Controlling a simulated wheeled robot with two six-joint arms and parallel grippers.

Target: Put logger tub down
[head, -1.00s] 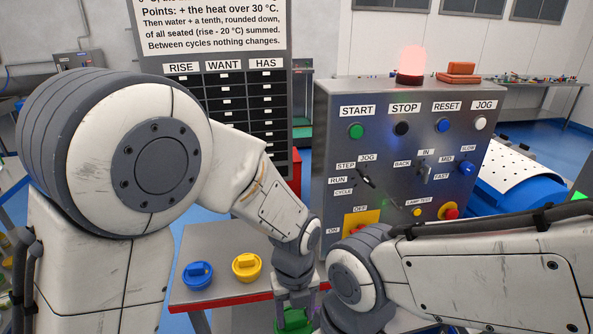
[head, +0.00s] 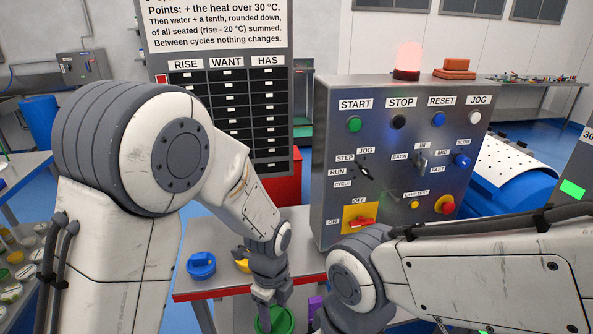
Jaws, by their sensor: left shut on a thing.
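My left gripper (head: 273,303) is low in the middle of the head view, pointing down over the near part of the grey table. It is shut on a green round tub (head: 284,321), which is cut off by the bottom edge of the picture. Whether the green tub touches the table cannot be told. A blue tub (head: 201,268) stands on the table to the left. A yellow tub (head: 241,265) beside it is partly hidden by my left arm. My right arm comes in from the right, but its gripper is out of view.
The table (head: 215,235) has a red front edge. A purple thing (head: 315,307) shows right of the green tub. A grey control panel (head: 405,150) stands behind on the right. A slotted board (head: 230,110) stands behind on the left.

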